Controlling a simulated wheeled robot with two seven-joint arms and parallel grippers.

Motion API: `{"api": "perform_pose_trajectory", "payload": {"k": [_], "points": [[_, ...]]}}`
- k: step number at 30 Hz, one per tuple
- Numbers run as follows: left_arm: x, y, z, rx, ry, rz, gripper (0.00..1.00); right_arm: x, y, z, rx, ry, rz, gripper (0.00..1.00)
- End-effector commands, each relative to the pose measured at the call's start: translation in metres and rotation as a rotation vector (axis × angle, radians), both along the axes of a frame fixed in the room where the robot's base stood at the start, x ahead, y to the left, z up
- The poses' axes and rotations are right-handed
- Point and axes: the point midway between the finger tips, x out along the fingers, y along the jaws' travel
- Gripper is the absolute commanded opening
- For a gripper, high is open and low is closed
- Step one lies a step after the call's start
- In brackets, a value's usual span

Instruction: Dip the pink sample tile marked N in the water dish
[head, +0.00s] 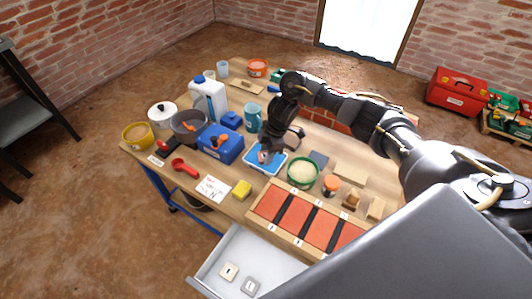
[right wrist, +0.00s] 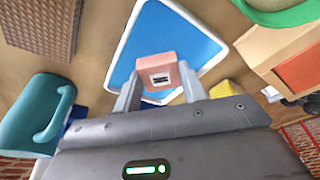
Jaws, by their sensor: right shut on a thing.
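The pink sample tile (right wrist: 157,68) is gripped between the two fingers of my right gripper (right wrist: 158,84) in the right wrist view. A small pale label with a dark mark faces the camera; I cannot read the letter. The water dish (right wrist: 203,34), blue inside with a white rim, lies beyond the tile. In the head view my right gripper (head: 267,152) is over the far part of the dish (head: 274,169), and the tile is mostly hidden. I cannot tell whether the tile touches the water. My left gripper is not in view.
A teal mug (head: 252,117) and a blue box (head: 220,144) stand left of the dish. A green-rimmed bowl (head: 302,172) is close on its right. A tray with red panels (head: 297,217) and an open drawer (head: 240,262) are in front. A yellow sponge (head: 241,190) lies nearby.

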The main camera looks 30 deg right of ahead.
Motion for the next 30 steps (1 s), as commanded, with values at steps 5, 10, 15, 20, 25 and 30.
{"api": "perform_pose_trajectory", "payload": {"k": [5, 10, 15, 20, 25, 30], "points": [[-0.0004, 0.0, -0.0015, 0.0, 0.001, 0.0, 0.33, -0.0001, 0.0001, -0.0026, 0.0, 0.0, 0.0, 0.23], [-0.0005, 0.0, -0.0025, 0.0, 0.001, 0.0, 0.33, -0.0001, 0.0001, -0.0047, 0.0, 0.0, 0.0, 0.23], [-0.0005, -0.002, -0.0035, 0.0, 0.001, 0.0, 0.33, -0.0001, 0.0, -0.0067, 0.0, 0.0, 0.0, 0.23], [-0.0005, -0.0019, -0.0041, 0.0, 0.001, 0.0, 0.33, -0.0001, 0.0001, -0.0083, 0.0, 0.0, 0.0, 0.23], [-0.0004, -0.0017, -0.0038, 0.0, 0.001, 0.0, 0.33, -0.0001, 0.0002, -0.008, 0.0, 0.0, 0.0, 0.23], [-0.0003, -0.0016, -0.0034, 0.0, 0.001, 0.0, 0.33, -0.0001, 0.0001, -0.0079, 0.0, 0.0, 0.0, 0.23]]}}
